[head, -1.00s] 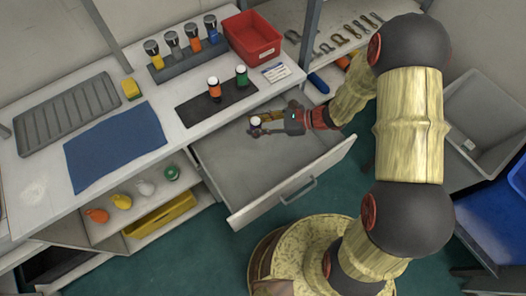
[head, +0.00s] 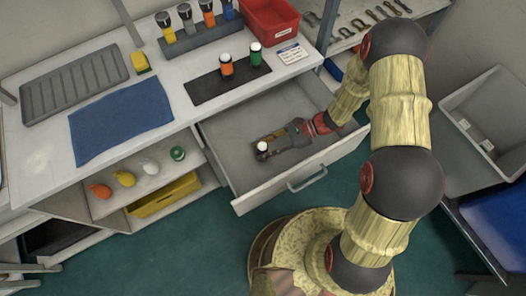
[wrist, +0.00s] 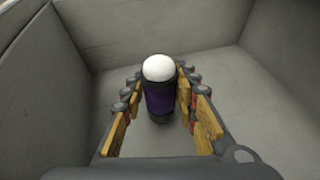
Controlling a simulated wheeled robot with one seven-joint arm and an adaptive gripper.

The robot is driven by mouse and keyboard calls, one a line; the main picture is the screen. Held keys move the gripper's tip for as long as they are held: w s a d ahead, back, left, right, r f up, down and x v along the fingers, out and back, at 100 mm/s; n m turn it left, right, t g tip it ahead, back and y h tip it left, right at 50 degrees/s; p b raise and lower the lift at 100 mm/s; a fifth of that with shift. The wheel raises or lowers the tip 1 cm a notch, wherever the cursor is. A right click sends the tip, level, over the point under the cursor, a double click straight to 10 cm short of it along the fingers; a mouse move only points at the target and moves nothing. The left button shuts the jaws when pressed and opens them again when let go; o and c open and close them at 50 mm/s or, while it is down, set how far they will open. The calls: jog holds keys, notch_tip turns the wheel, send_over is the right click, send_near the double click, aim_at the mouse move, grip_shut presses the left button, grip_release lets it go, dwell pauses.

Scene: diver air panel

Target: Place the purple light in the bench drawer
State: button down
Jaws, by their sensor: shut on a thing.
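The purple light (wrist: 159,92) has a dark purple body and a white domed top. It is upright between the fingers of my gripper (wrist: 158,95) in the wrist view. My gripper is shut on it. In the head view my gripper (head: 268,144) is inside the open bench drawer (head: 312,166), with the light's white top (head: 262,146) showing at its tip. The drawer's grey walls surround the light in the wrist view. I cannot tell whether the light's base touches the drawer floor.
On the bench above, an orange light (head: 226,66) and a green light (head: 256,55) stand on a dark mat (head: 205,88). A red bin (head: 270,22) stands behind them. The drawer front (head: 270,192) and side walls rise around my gripper. The drawer floor looks otherwise empty.

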jog(key=shift+f, duration=1.1)
jog(key=shift+f+b, duration=0.15)
jog(key=shift+b, duration=0.2)
jog(key=c, duration=1.4)
grip_release()
jog(key=shift+d+r, duration=0.15)
jog(key=shift+r, duration=0.1)
jog(key=p+v, duration=0.4)
jog(key=v, duration=0.7)
jog(key=shift+w+d+r, duration=0.1)
jog(key=shift+d, duration=0.2)
